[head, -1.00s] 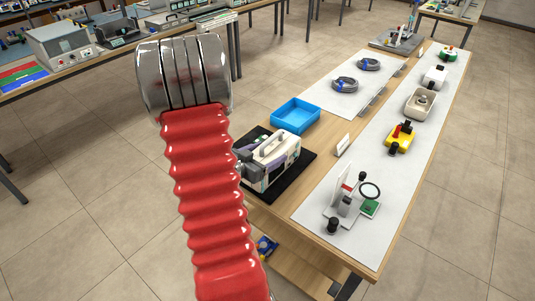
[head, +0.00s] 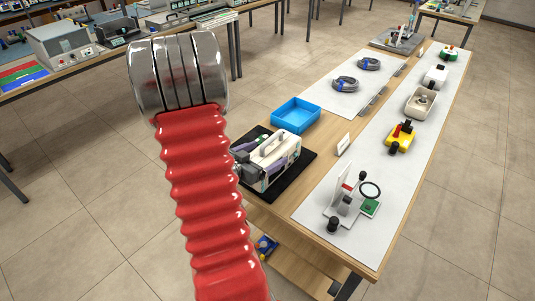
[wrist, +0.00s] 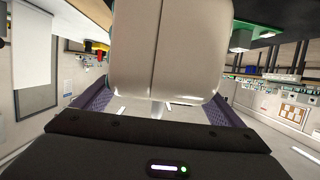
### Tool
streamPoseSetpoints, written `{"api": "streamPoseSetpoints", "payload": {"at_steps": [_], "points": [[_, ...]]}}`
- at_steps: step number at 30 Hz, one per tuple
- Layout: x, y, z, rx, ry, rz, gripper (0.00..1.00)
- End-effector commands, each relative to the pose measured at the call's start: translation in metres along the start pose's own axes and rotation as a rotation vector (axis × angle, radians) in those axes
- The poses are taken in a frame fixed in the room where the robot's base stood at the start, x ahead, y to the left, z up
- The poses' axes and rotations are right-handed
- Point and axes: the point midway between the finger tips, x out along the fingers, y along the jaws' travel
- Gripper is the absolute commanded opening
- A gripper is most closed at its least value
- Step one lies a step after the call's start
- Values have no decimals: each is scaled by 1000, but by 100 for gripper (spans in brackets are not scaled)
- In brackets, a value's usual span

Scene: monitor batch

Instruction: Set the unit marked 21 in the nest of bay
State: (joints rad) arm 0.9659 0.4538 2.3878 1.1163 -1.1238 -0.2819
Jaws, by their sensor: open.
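In the wrist view my gripper (wrist: 163,101) is open, with a purple-lined finger on each side. A large pale rounded body (wrist: 165,45) fills the space above and between the fingers. Whether the fingers touch it cannot be told. No nest or bay label can be made out.
A blue tray (head: 296,116) stands behind the mat. Coiled cables (head: 345,84) lie on a white sheet. Along the right strip stand a yellow device (head: 399,138), a beige tray (head: 420,103) and a stand with a ring (head: 347,200). A small sign (head: 343,144) stands beside the mat.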

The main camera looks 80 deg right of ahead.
Motion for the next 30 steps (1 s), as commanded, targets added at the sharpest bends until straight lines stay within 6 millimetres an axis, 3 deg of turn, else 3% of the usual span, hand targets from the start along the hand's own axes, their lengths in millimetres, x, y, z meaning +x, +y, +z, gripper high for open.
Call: {"api": "streamPoseSetpoints", "payload": {"at_steps": [18,24,30], "points": [[-83,-1,0,-1,1,-5,91],[-100,0,0,0,0,-2,91],[-104,0,0,0,1,0,91]]}}
